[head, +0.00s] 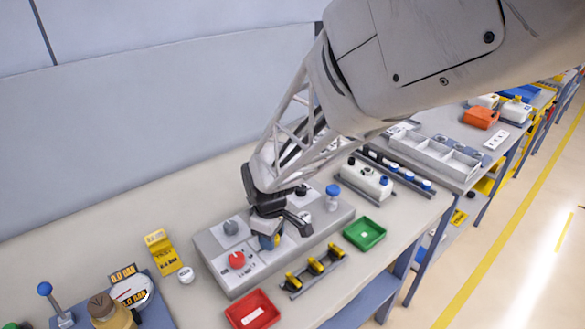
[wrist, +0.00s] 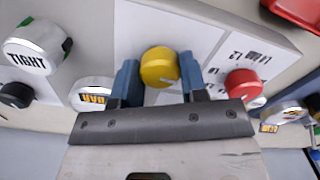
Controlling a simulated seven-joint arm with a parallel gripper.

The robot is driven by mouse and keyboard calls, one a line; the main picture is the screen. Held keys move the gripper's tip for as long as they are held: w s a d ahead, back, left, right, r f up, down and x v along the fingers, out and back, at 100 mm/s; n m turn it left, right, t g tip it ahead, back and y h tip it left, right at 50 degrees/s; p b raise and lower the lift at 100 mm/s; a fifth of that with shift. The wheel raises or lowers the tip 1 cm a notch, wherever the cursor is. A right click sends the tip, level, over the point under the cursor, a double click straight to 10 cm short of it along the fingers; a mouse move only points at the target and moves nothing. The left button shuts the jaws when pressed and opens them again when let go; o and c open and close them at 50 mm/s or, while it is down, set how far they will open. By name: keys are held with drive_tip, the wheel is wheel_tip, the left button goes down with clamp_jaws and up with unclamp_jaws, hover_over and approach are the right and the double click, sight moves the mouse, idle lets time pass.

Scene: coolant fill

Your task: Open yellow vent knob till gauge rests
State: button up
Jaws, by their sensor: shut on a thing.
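The yellow vent knob (wrist: 160,68) sits on a white plate of the grey panel (head: 218,268). My gripper (wrist: 159,80) has its two blue fingers on either side of the knob, shut on it. In the head view my gripper (head: 268,240) is over the middle of the panel and mostly hides the knob. A white gauge (head: 132,290) with a "0.0 BAR" sign (head: 123,273) stands at the lower left of the head view. Its needle is too small to read. A round part marked "BAR" (wrist: 92,95) shows left of the knob in the wrist view.
A red knob (head: 237,260) is close to my gripper on the same panel. A white "TIGHT" cap (wrist: 38,46) shows in the wrist view. A red tray (head: 252,310), a green tray (head: 365,234) and a rack with yellow-and-black parts (head: 314,266) stand in front of the panel.

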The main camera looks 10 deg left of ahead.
idle(0.4)
drive_tip(key=o, duration=0.9)
drive_tip(key=shift+r, duration=0.1)
drive_tip(key=shift+r, duration=3.85)
